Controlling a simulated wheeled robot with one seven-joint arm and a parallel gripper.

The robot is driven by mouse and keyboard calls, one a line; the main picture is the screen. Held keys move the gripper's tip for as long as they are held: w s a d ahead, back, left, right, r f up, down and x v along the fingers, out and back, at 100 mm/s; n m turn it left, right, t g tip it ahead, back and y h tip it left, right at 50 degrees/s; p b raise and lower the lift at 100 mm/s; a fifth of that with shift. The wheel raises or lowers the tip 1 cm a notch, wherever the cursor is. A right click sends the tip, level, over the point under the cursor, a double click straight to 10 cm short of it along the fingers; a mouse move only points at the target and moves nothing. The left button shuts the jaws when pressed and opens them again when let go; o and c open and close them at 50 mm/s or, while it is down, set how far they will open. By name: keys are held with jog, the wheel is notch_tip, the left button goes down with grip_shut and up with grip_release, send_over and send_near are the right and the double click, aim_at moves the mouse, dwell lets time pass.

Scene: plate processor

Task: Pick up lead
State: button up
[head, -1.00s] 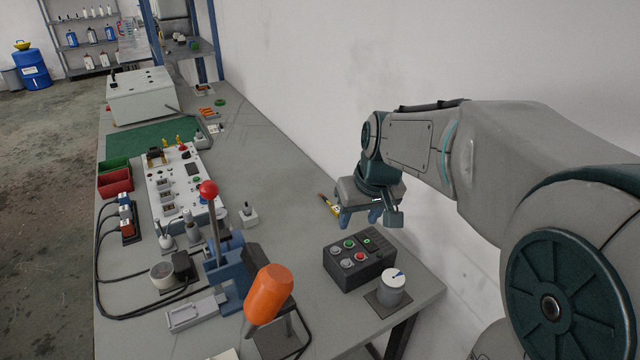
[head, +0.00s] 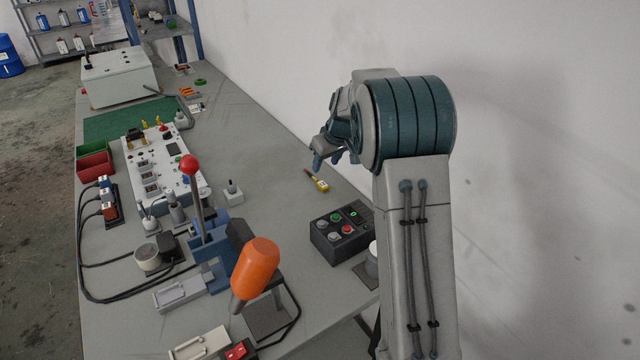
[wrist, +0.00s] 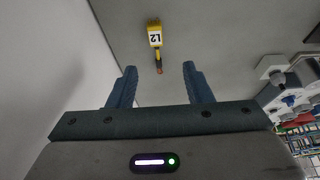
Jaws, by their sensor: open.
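The lead appears to be a small yellow piece (wrist: 155,38) with a white label marked L2 and a dark, reddish-tipped end. It lies on the grey bench top near the wall, and it also shows in the head view (head: 320,184). My gripper (wrist: 159,68) is open, with two blue fingers apart and nothing between them. In the wrist view the lead lies beyond the fingertips, its narrow end pointing toward the gap between them. In the head view my gripper (head: 322,164) is above the bench, just behind the lead, partly hidden by my arm.
A black button box (head: 341,234) stands nearer on the bench, with a white cylinder (head: 372,262) beside it. A lever press with a red knob (head: 190,164) and an orange handle (head: 257,262) stand to the left. The white wall (head: 530,150) closes the right side. Bench around the lead is clear.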

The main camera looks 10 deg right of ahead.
aim_at(321, 183)
jog(key=x, duration=0.6)
jog(key=p+x, duration=0.1)
jog(key=x, duration=0.2)
jog(key=shift+w+d+f, duration=0.25)
jog(key=shift+d, duration=0.05)
grip_shut()
